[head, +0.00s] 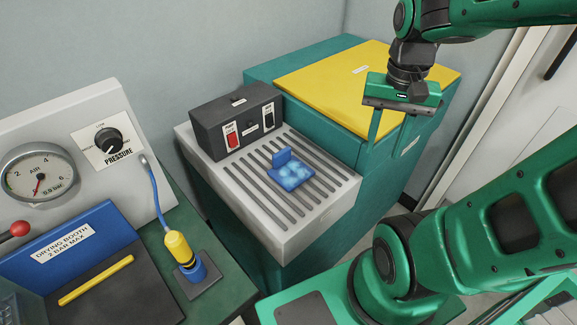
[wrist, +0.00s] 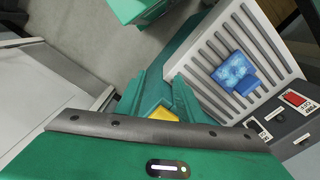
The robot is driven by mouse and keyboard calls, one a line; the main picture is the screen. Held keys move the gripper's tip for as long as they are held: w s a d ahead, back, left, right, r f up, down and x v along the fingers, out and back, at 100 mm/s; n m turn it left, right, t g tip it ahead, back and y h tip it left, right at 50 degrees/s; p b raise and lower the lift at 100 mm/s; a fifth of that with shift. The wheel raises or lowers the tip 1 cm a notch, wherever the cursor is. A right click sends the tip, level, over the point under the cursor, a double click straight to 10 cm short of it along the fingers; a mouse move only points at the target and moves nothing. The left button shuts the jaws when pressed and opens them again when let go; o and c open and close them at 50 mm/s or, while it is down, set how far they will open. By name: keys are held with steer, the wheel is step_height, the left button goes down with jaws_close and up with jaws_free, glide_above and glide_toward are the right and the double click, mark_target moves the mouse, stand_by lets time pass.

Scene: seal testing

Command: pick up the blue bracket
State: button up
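The blue bracket (head: 291,175) lies on the slotted grey top of a bench unit in the head view. It has a flat plate with round bumps and a raised flange along its back edge. It also shows in the wrist view (wrist: 234,72), right of my fingers. My gripper (head: 388,150) is up and to the right of the bracket in the head view, beside the yellow-topped cabinet, fingers pointing down. Its two green fingers are apart with nothing between them, as the wrist view also shows (wrist: 160,88). The gripper is clear of the bracket.
The slotted top (head: 245,200) carries a dark switch box (head: 215,128) behind the bracket. The teal cabinet with a yellow top (head: 325,85) rises higher beside it. A yellow-and-blue nozzle (head: 180,250), pressure panel (head: 75,135) and blue drying booth (head: 65,240) are at left.

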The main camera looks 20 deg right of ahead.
steer(key=w+a+m, duration=0.3)
steer(key=w+a, duration=0.3)
steer(key=w, duration=0.4)
steer(key=m, duration=0.3)
glide_toward(281, 150)
steer(key=shift+s+d, duration=0.35)
steer(key=shift+s, duration=0.05)
steer(key=shift+w+a+f, duration=0.15)
steer(key=shift+a+f, duration=0.05)
steer(key=shift+a, duration=0.1)
step_height(281, 150, down, 10)
steer(key=shift+f, duration=0.25)
jaws_close()
